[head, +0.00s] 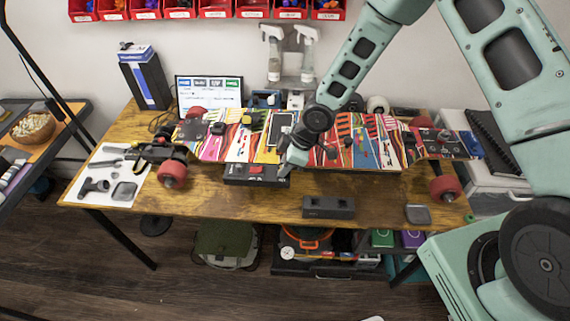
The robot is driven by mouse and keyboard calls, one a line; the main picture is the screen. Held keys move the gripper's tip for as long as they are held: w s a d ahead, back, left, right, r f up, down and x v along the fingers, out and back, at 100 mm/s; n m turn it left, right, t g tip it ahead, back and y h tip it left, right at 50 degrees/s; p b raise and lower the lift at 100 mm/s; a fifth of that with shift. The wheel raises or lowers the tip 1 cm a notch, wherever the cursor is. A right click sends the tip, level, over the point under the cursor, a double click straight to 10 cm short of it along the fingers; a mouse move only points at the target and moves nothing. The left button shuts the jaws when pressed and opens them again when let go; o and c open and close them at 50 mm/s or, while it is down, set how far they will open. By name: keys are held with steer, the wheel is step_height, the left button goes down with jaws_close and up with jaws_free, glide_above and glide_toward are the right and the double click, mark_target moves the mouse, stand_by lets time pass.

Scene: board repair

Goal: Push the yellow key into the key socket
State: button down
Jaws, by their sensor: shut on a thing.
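My gripper (287,168) points down at the front edge of the colourful board, near its middle. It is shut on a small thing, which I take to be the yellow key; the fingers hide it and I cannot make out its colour. A black box (236,176) with a red patch lies on the table just left of and below the fingertips. I cannot tell whether it holds the key socket, or whether the gripper touches it. The board (366,142) lies across the table, bright stripes and small parts upward, with red wheels at its ends.
A dark block (328,207) and a small grey pad (418,214) lie at the table's front. A white sheet with tools (98,189) is at the left end. A blue-black box (144,76) and a screen (208,91) stand behind. The front middle-left of the table is clear.

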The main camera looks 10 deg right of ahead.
steer(key=shift+f, duration=0.1)
steer(key=c, duration=0.9)
jaws_free()
steer(key=shift+r, duration=0.3)
steer(key=shift+r+p, duration=1.1)
steer(key=shift+p, duration=0.1)
steer(key=shift+r, duration=0.3)
steer(key=shift+r+p, duration=2.65)
steer(key=shift+r, duration=0.25)
